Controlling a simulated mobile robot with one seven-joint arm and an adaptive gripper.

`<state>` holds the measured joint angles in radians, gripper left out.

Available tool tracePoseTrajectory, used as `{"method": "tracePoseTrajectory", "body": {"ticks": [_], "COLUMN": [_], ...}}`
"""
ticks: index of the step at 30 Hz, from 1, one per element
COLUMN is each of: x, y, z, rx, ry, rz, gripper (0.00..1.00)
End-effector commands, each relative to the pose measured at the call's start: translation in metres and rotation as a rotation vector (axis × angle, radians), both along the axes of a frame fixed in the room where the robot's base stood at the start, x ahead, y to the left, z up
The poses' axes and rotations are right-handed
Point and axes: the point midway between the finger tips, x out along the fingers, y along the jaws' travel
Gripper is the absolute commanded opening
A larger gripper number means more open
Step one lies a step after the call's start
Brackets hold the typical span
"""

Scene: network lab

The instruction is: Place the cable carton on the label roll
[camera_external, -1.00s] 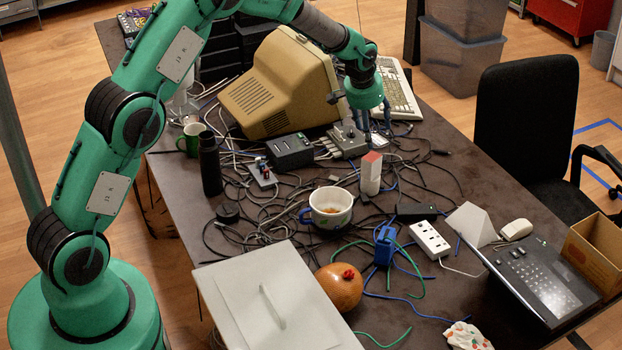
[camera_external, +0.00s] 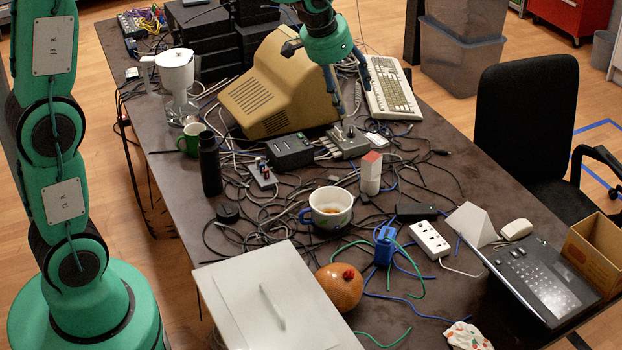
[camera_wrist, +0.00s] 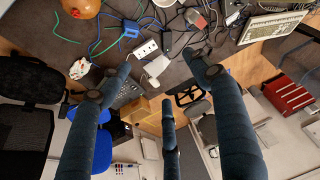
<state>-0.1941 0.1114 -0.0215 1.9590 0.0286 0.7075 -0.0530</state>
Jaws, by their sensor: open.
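A small upright carton (camera_external: 371,174), pale with a red top, stands among the cables in the middle of the table; I take it as the cable carton. It also shows near the top of the wrist view (camera_wrist: 196,18). A low, dark round disc (camera_external: 228,212) lies to its left, beyond the white mug; it may be the label roll, but I cannot tell for sure. My gripper (camera_external: 347,98) is open and empty, raised in front of the beige monitor, behind and above the carton. Its spread fingers show in the wrist view (camera_wrist: 160,78).
A beige monitor (camera_external: 281,85), grey switch box (camera_external: 348,141) and keyboard (camera_external: 391,95) are near my gripper. A mug (camera_external: 329,207) and black bottle (camera_external: 210,164) stand among tangled cables. An open cardboard box (camera_external: 594,257) sits at the right edge. The table's right middle is fairly clear.

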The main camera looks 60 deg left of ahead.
Motion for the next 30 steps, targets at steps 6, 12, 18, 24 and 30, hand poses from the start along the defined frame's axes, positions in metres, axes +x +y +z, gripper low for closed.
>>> {"method": "tracePoseTrajectory", "body": {"ticks": [6, 12, 18, 24, 30], "x": [-0.057, -0.109, -0.163, -0.217, -0.27], "y": [-0.031, -0.056, -0.078, -0.098, -0.114], "z": [0.034, 0.056, 0.068, 0.075, 0.073], "rx": [0.003, 0.005, 0.006, 0.007, 0.007], "ry": [-0.02, -0.034, -0.049, -0.065, -0.08], "rz": [-0.035, -0.068, -0.102, -0.134, -0.167], "gripper": [0.63, 0.63, 0.63, 0.63, 0.63]}}
